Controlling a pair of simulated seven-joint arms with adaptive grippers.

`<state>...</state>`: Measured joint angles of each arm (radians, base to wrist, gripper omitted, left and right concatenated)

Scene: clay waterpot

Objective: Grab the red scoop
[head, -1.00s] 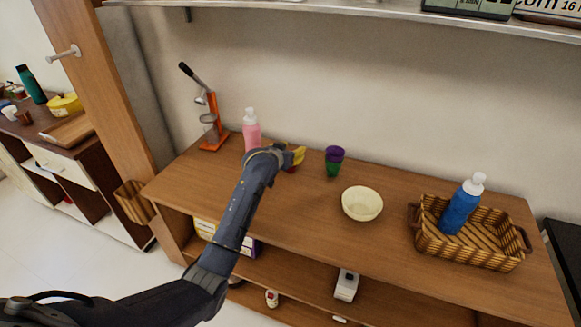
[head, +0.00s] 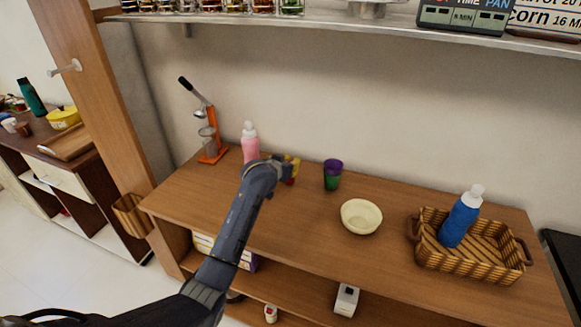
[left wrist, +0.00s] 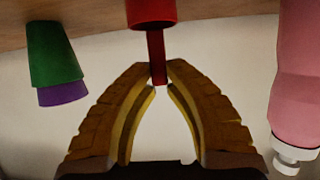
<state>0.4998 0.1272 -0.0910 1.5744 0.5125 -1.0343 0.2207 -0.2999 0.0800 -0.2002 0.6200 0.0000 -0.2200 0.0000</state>
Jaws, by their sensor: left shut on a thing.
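The red scoop (left wrist: 151,12) shows at the top middle of the left wrist view, with its red handle (left wrist: 156,58) reaching down between the fingertips. My left gripper (left wrist: 158,78) has its yellow fingers closed in at the tips on that handle. In the head view my left gripper (head: 290,170) is over the back of the wooden counter, between the pink bottle and the purple-green cup. Only a bit of red shows beside its fingers there; the rest of the scoop is hidden. My right gripper is not in view.
The pink bottle (head: 250,143) stands just left of my gripper. The purple-green cup (head: 332,176) is to its right, then a cream bowl (head: 361,217) and a basket (head: 470,265) with a blue bottle (head: 460,218). An orange press (head: 210,140) stands far left. A shelf (head: 340,20) overhangs.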

